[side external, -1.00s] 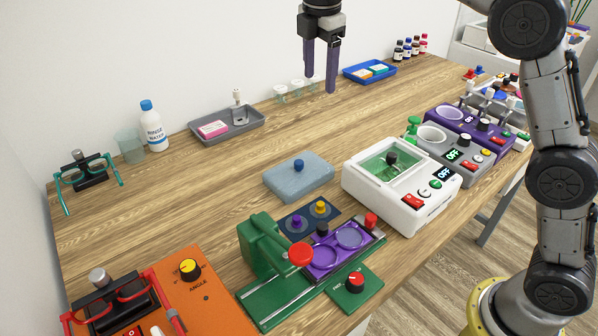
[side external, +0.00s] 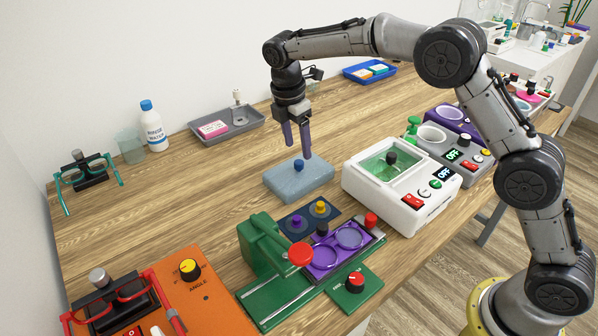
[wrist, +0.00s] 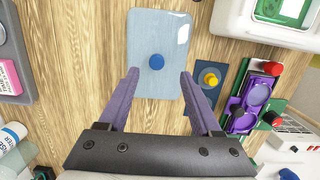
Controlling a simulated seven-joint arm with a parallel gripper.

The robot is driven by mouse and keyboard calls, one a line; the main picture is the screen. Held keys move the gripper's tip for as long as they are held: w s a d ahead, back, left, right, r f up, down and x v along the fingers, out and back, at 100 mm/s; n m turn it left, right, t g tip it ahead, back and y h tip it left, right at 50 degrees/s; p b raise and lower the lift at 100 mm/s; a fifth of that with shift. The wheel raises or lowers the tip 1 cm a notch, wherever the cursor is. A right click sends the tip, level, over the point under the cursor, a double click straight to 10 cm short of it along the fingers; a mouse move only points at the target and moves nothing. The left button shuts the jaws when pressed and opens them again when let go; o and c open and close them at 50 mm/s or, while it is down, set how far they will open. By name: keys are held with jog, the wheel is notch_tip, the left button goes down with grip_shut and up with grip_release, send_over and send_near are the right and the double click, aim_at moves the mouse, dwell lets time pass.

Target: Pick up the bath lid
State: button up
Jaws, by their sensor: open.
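A pale blue rounded slab with a blue knob, which looks like the bath lid (side external: 285,182), lies flat on the wooden table. In the wrist view the lid (wrist: 145,30) shows with its blue knob (wrist: 156,61) near the middle. My gripper (side external: 299,151) points down just above the lid, its two purple fingers apart. In the wrist view the open gripper (wrist: 159,73) has its fingertips on either side of the knob, with nothing held. The white bath (side external: 400,215) stands right of the lid; its green-tinted top has a black knob.
A green press (side external: 262,245) and a purple two-ring tray (side external: 322,262) stand in front of the lid. A dark mat (side external: 309,222) with purple and yellow knobs lies between. A grey tray (side external: 212,135) is behind left.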

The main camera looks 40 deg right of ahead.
aim_at(299, 162)
jog(key=shift+w+d+f, duration=0.15)
jog(key=shift+d+f, duration=0.05)
jog(key=shift+f, duration=1.1)
jog(key=shift+w+d+f, duration=0.1)
jog(key=shift+d+f, duration=0.1)
jog(key=shift+f, duration=1.1)
grip_shut()
